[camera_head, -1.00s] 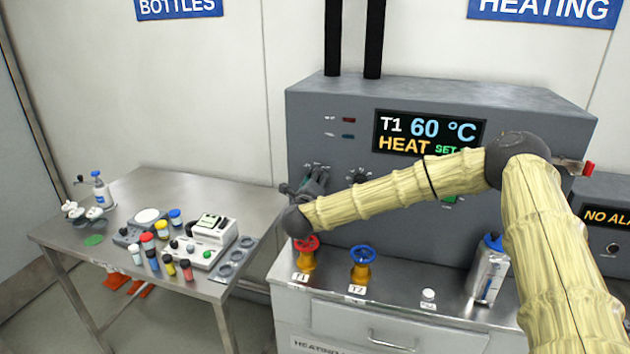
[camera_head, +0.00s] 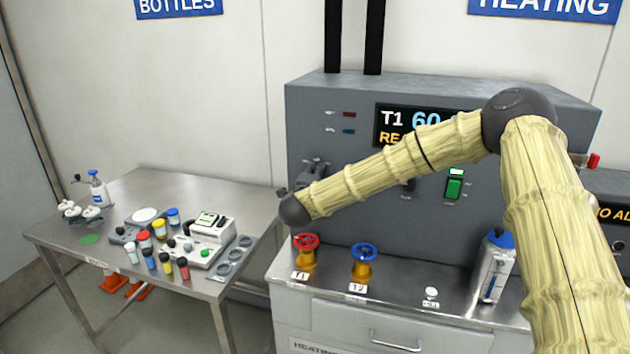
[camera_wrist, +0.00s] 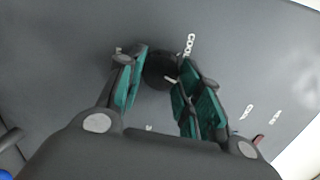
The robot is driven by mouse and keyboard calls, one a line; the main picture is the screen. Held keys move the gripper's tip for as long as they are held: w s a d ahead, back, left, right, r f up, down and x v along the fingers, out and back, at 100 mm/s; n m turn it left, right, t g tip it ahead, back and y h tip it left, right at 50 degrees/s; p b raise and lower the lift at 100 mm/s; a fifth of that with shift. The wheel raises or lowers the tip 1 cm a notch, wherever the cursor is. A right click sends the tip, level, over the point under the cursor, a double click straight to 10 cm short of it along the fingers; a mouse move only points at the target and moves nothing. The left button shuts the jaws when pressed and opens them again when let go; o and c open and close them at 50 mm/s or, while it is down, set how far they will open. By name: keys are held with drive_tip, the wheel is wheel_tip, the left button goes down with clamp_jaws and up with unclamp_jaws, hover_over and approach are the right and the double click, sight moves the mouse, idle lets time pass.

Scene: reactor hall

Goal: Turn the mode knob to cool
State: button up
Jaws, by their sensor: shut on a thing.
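The mode knob (camera_wrist: 157,70) is a dark round knob on the grey panel, at the top centre of the wrist view. My gripper (camera_wrist: 160,78) is shut on the knob, with a teal-padded finger on each side. A small pale mark shows near the knob between the fingers; I cannot tell for sure which way the knob points. In the head view my gripper (camera_head: 311,176) is at the left of the grey heating cabinet (camera_head: 480,97), and my arm hides the knob.
A display (camera_head: 393,119) reads T1 and 60, partly hidden by my arm. Red (camera_head: 305,241) and blue (camera_head: 363,252) valve wheels stand on the ledge below my gripper. A metal flask with a blue lid (camera_head: 494,267) stands to the right. A table (camera_head: 130,190) with bottles is at left.

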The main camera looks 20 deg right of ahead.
drive_tip(key=n, duration=0.6)
drive_tip(key=n+g+h, duration=0.1)
drive_tip(key=n, duration=0.2)
drive_tip(key=shift+w+a+r+n, duration=0.1)
drive_tip(key=shift+a+r+n, duration=0.15)
drive_tip(key=shift+n, duration=1.25)
drive_tip(key=shift+f, duration=0.15)
drive_tip(key=o, duration=1)
drive_tip(key=v, duration=1.2)
drive_tip(key=shift+w+a, duration=0.1)
